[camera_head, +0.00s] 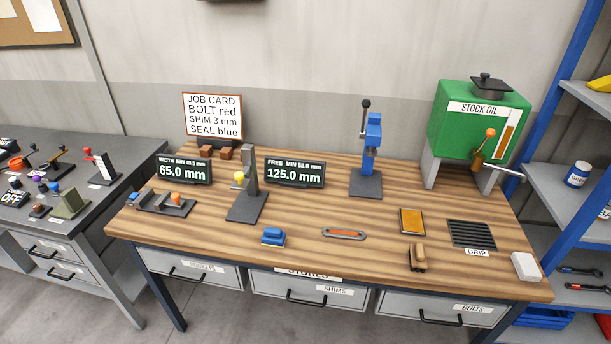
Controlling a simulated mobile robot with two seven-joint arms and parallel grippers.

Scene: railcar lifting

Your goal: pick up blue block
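A small blue block (273,236) rests on the wooden workbench (320,214), close to its front edge and left of the middle. A rounded blue part shows on top of it. Nothing touches it, and there is bare wood around it. Neither of my grippers shows in the head view.
An orange-centred flat tool (344,233) lies right of the block. A grey stand (246,200) rises behind it, and a blue press (371,150) stands at the back. A green oil tank (475,125) is at the back right. Drawers (310,292) hang below the front edge.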

